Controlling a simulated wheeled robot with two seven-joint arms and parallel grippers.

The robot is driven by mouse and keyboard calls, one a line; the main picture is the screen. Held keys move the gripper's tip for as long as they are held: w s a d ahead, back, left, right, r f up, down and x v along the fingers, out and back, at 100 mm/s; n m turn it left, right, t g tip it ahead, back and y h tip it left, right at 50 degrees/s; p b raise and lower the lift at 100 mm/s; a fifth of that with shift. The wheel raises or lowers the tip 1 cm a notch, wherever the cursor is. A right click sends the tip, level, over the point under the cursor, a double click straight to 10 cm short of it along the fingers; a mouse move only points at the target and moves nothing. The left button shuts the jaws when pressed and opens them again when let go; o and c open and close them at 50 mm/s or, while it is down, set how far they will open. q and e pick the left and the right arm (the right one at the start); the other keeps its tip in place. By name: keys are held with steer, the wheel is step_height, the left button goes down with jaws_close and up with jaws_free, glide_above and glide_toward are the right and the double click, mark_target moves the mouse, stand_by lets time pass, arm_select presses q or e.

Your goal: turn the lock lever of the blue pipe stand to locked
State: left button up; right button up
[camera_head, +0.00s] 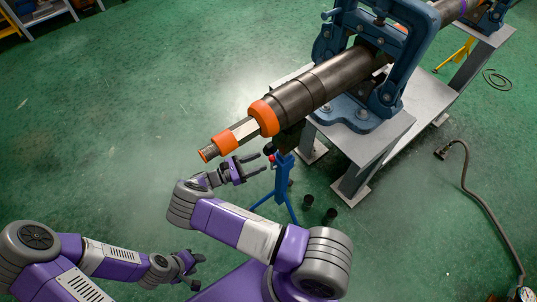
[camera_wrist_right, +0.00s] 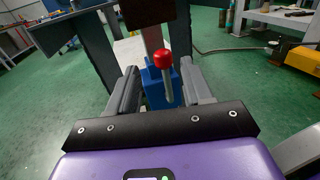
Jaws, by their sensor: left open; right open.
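The blue pipe stand (camera_head: 283,172) stands on spread legs under the pipe (camera_head: 318,85), near its orange-ringed end. Its lock lever is a short metal rod (camera_wrist_right: 168,87) with a red knob (camera_wrist_right: 162,58); the knob also shows small in the head view. My right gripper (camera_head: 262,166) is open beside the stand's upper part. In the right wrist view, the lever and blue post (camera_wrist_right: 153,85) appear between its open fingers (camera_wrist_right: 158,72); contact cannot be told. My left gripper (camera_head: 196,268) is open and empty, low at the left, away from the stand.
A large blue vise (camera_head: 395,55) holds the pipe on a grey metal bench (camera_head: 395,130) to the right. Two dark cylinders (camera_head: 330,216) stand on the floor by the stand. A hose (camera_head: 475,195) lies at the right.

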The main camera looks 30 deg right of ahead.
mark_target(272, 157)
steer(key=d, duration=0.2)
steer(key=s+d, duration=0.1)
steer(key=d, duration=0.3)
steer(key=shift+s+b, duration=0.25)
steer(key=shift+b, duration=0.15)
steer(key=shift+c, duration=0.3)
jaws_close()
